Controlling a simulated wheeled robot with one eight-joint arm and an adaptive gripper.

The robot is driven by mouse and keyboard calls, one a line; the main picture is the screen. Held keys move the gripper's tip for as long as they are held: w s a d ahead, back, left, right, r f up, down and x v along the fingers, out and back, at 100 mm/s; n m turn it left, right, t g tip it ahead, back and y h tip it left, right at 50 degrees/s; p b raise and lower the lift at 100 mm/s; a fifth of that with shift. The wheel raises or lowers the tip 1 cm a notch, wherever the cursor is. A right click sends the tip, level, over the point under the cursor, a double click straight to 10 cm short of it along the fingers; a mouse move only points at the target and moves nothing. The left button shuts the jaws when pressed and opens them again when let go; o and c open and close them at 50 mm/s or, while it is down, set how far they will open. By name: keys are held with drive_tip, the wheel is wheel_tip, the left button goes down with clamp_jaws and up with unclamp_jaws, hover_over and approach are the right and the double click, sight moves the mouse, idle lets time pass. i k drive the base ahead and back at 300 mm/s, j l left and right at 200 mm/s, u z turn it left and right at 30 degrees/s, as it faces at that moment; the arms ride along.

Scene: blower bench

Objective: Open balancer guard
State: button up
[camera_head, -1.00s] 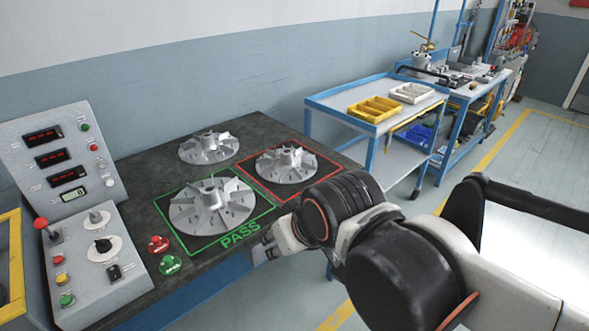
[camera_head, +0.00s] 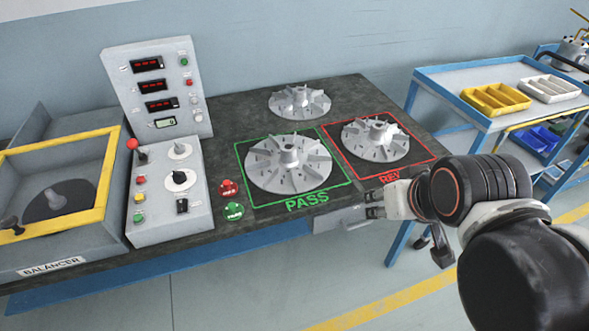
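The balancer (camera_head: 112,228), a grey box with a "BALANCER" label, stands at the left end of the bench. Its guard (camera_head: 95,215) is a yellow frame with a see-through pane, lying sloped over the box opening. A black knob handle (camera_head: 10,222) sits at its front left, near the picture edge. Through the pane a grey spindle (camera_head: 58,200) shows on a dark disc. My gripper (camera_head: 368,205) is far to the right of the guard, by the bench's front edge below the red square. Its small fingers look apart, with nothing between them.
A control panel (camera_head: 150,225) with a red-knobbed lever stands right of the balancer. Finned impellers sit in the green PASS square (camera_head: 290,164), the red square (camera_head: 375,140) and behind (camera_head: 299,101). A blue trolley (camera_head: 440,85) stands at right.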

sight(12, 233)
drive_tip(key=u, duration=1.8)
drive_tip(key=j+z, duration=0.6)
drive_tip(key=z, duration=0.15)
drive_tip(key=j+z, duration=0.25)
drive_tip(key=z, duration=0.15)
drive_tip(key=k, duration=0.05)
